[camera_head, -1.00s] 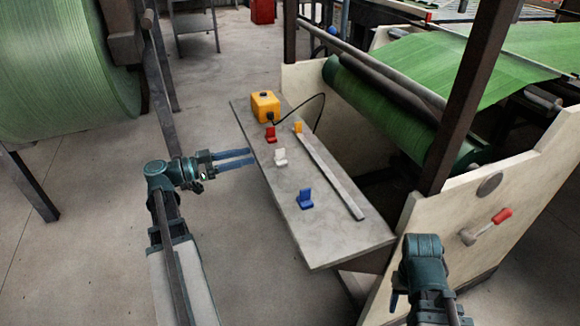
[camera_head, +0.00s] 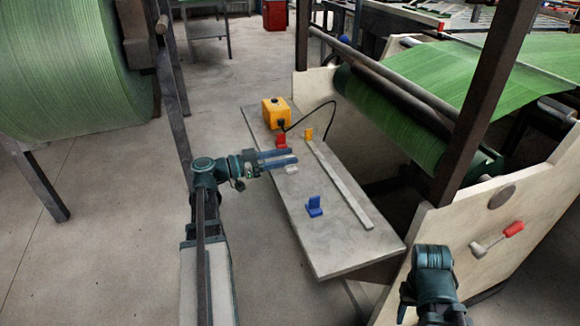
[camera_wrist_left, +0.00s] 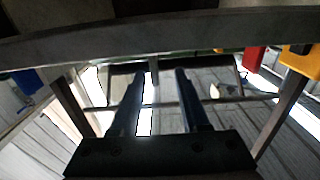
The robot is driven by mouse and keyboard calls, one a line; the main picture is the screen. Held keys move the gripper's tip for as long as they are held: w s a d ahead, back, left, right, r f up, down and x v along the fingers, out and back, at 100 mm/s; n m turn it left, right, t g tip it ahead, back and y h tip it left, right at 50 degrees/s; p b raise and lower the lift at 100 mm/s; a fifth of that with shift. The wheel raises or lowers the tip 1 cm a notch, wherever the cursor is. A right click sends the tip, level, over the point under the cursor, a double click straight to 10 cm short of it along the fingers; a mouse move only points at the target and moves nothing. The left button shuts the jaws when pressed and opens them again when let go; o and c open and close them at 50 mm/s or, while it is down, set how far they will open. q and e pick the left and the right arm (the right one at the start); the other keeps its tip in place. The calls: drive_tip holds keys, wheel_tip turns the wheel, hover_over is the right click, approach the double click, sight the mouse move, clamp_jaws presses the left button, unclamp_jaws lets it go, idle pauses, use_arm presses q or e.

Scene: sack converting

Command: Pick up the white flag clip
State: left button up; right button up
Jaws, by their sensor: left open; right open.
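The white flag clip (camera_head: 292,170) sits on the grey shelf plate (camera_head: 338,246), partly hidden by the fingers of my left gripper (camera_head: 296,156). That gripper is open and reaches over the plate from the left. Whether its fingers touch the clip or stand around it, I cannot tell. In the left wrist view its two fingers (camera_wrist_left: 166,70) are apart, with no clip clearly visible between them. My right gripper (camera_head: 404,302) is at the lower right, away from the plate; its fingers are mostly hidden.
A red clip (camera_head: 282,141) stands just behind the left fingers, and a blue clip (camera_head: 314,207) stands nearer the front. A yellow clip (camera_head: 308,134), a metal strip (camera_head: 342,187) and a yellow box (camera_head: 276,112) with a black cable are also on the plate.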

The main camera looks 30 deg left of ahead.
sight(300, 168)
use_arm(q)
drive_tip(key=shift+d+x, duration=0.2)
drive_tip(key=shift+x, duration=2.05)
drive_tip(key=shift+s, duration=0.2)
clamp_jaws()
